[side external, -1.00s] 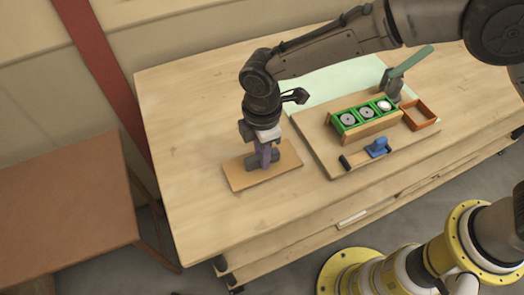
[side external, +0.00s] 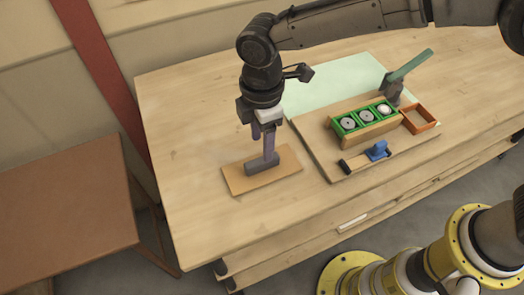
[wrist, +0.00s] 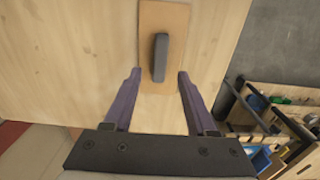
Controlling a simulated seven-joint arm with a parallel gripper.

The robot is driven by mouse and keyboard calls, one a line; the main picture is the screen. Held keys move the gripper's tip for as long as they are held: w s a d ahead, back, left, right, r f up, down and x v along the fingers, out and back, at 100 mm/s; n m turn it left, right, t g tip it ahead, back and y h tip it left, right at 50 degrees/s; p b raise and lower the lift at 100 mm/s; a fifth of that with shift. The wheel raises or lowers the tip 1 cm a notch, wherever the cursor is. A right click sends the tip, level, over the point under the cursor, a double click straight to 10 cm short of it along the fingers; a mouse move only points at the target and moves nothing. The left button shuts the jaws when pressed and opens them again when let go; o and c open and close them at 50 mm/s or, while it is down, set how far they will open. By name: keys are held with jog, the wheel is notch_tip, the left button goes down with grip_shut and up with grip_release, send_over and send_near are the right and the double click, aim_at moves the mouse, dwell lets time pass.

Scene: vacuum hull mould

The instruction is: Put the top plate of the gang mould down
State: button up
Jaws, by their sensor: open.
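The top plate (side external: 240,182) is a flat tan board lying on the bench left of the gang mould. Its dark grey handle block (side external: 262,164) stands up from the middle. In the wrist view the plate (wrist: 163,20) and its handle (wrist: 160,58) lie ahead, between the fingers in the picture. My gripper (side external: 263,146) is open, with purple fingers, above the handle and holding nothing. The gang mould (side external: 363,117) is green with several round grey or pale pieces in its cells, open at the top, in a wooden holder on a baseboard.
A lever clamp with a green handle (side external: 411,65) stands behind the mould. An orange frame (side external: 435,124) lies to its right, and a blue clamp (side external: 377,149) in front. A pale green sheet (side external: 330,83) lies behind. The bench left of the plate is clear.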

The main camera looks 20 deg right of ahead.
aim_at(262, 160)
notch_tip(262, 160, up, 6)
jog(key=shift+f, duration=0.1)
jog(key=s+d+r+m+t, duration=0.1)
jog(key=s+d+r+m, duration=0.2)
jog(key=d, duration=0.4)
jog(key=s+d+r+m+t+y, duration=0.1)
jog(key=d+r+m, duration=0.25)
jog(key=d, duration=0.45)
jog(key=s+d+r+m+t, duration=0.1)
jog(key=d+r+m, duration=0.25)
jog(key=d, duration=0.35)
jog(key=s+d+f+m+t+h, duration=0.1)
jog(key=s+d+f+m+t, duration=0.1)
jog(key=s+d+m, duration=0.6)
jog(key=s+d+f, duration=0.1)
jog(key=s+d, duration=0.3)
jog(key=s, duration=0.2)
jog(key=shift+s+t, duration=0.3)
